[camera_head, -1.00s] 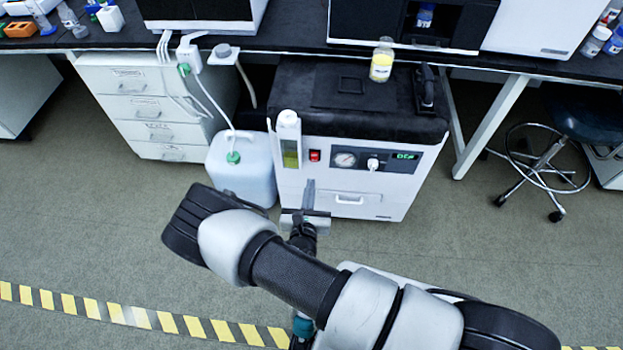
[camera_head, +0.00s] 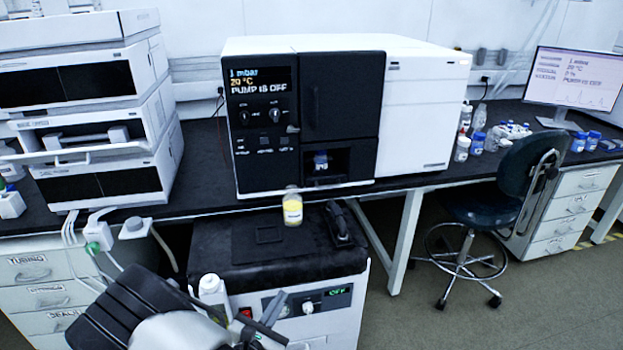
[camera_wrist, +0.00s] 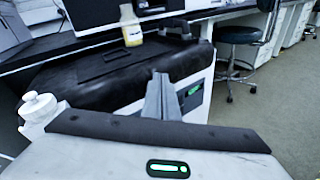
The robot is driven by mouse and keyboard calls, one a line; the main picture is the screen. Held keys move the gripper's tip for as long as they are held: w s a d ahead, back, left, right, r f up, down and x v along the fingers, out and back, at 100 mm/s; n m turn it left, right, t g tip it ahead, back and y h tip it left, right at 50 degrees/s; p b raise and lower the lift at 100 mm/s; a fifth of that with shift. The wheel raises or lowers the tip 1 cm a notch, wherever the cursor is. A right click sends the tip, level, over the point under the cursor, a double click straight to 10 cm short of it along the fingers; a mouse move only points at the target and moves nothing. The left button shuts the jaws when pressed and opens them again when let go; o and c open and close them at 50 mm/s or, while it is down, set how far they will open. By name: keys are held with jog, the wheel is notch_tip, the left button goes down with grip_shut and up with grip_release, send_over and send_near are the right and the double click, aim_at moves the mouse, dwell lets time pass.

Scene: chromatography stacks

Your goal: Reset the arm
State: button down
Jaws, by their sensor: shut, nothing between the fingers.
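My gripper (camera_head: 274,306) is at the bottom of the head view, in front of the pump cabinet's front panel. In the wrist view its two grey fingers (camera_wrist: 160,97) are together with nothing between them. My arm fills the lower left of the head view and hides part of the cabinet's front. The pump cabinet (camera_head: 340,263) has a black top and a green display reading OFF; it also shows behind the fingers in the wrist view (camera_wrist: 110,88).
A bottle with yellow contents (camera_head: 292,208) stands on the cabinet top. A white-capped bottle (camera_head: 212,292) is close to my arm. The bench (camera_head: 205,180) carries a large instrument (camera_head: 345,110) and stacked modules (camera_head: 95,110). A stool (camera_head: 480,200) stands right; open floor lies before it.

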jog(key=s+d+r+m+g+h, duration=0.2)
jog(key=d+r+m+g+h, duration=0.55)
jog(key=d+r+m, duration=0.7)
jog(key=s+d+r+m+g+y, duration=0.65)
jog(key=s+d+r+m, duration=0.3)
jog(key=s+d, duration=0.2)
jog(key=s+a+r+m+t+y, duration=0.35)
jog(key=s+r+m+y, duration=0.2)
jog(key=s+r, duration=0.3)
notch_tip(320, 180, up, 21)
jog(key=p, duration=2)
jog(key=shift+w+f, duration=0.2)
jog(key=shift+w, duration=0.1)
